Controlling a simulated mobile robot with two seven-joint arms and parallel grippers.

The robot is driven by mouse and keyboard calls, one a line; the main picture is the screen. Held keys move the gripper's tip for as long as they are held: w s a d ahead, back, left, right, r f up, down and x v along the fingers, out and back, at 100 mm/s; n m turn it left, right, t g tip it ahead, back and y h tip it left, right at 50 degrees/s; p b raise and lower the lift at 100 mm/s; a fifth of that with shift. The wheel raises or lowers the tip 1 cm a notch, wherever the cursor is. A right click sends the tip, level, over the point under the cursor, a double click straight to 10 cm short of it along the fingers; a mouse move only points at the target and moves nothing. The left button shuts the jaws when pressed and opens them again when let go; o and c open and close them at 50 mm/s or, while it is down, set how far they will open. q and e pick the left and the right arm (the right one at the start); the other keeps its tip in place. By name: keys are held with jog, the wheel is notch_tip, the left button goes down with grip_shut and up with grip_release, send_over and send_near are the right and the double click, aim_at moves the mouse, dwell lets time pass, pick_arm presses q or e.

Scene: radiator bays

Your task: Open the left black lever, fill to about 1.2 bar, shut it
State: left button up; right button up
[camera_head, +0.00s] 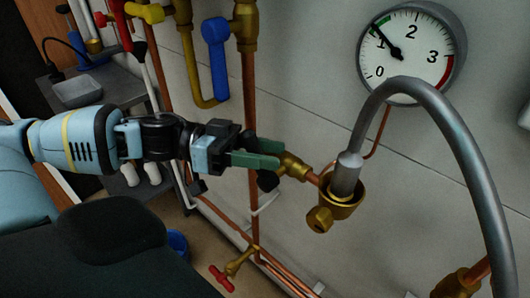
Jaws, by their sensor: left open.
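My left gripper (272,154) is open, its green fingers beside a brass valve (292,166) on a short copper pipe. A black lever (267,181) shows just below the fingers and is partly hidden by them. I cannot tell whether they touch it or how far it is turned. The round pressure gauge (420,56) is at the upper right. Its black needle points up and left, a little past the 1. A grey hose (435,105) arches down into a brass fitting (340,205) right of the valve. My right gripper is not in view.
A blue lever (216,58), a yellow lever (147,13) and a red lever (120,24) are on pipes above. A red-handled brass tap (234,268) is low. A grey side table (115,92) holds a dish.

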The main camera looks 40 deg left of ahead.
pick_arm(q)
grip_shut()
